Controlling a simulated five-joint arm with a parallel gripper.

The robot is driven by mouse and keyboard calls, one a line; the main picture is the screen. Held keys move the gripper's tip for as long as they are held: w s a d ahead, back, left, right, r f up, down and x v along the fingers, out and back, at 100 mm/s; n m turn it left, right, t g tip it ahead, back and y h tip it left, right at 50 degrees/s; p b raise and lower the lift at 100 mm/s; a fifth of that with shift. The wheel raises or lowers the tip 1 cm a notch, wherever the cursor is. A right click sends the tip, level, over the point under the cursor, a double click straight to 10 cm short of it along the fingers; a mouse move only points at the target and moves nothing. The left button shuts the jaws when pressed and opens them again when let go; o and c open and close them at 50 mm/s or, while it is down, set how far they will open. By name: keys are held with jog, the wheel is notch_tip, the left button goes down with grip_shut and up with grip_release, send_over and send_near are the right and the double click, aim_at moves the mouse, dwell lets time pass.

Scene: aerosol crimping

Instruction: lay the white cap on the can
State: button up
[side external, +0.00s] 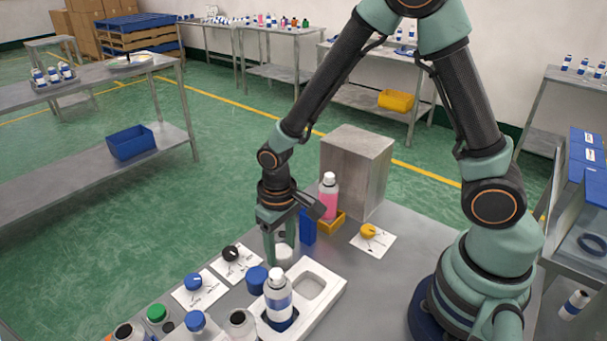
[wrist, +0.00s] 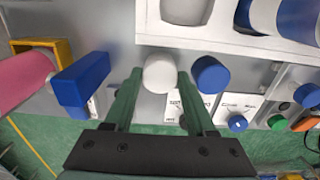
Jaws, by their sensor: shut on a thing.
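The white cap (side external: 284,252) is a short round piece, seen between my fingers in the side view. In the wrist view the white cap (wrist: 160,73) sits between the two green fingertips. My gripper (side external: 281,256) is shut on it, just behind the white tray. The wrist view also shows my gripper (wrist: 156,76) with its fingers on either side of the cap. A white and blue can (side external: 278,297) stands upright in the near pocket of the white tray (side external: 326,308). Whether the cap touches the table is hard to tell.
A blue cap (side external: 257,279) stands close to my gripper, left of the tray. Cards with black (side external: 231,254) and blue (side external: 194,282) knobs lie to the left. A blue block (side external: 308,228), a pink bottle (side external: 329,197) and a grey box (side external: 357,170) stand behind.

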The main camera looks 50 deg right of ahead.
jog(key=shift+r, duration=2.2)
jog(key=shift+r, duration=0.25)
notch_tip(320, 180, up, 16)
jog(key=r, duration=0.1)
jog(key=m, duration=0.6)
send_over(329, 175)
notch_tip(329, 175, down, 4)
jog(key=shift+d+f, duration=0.1)
jog(key=shift+f, duration=2.95)
jog(key=shift+f, duration=0.15)
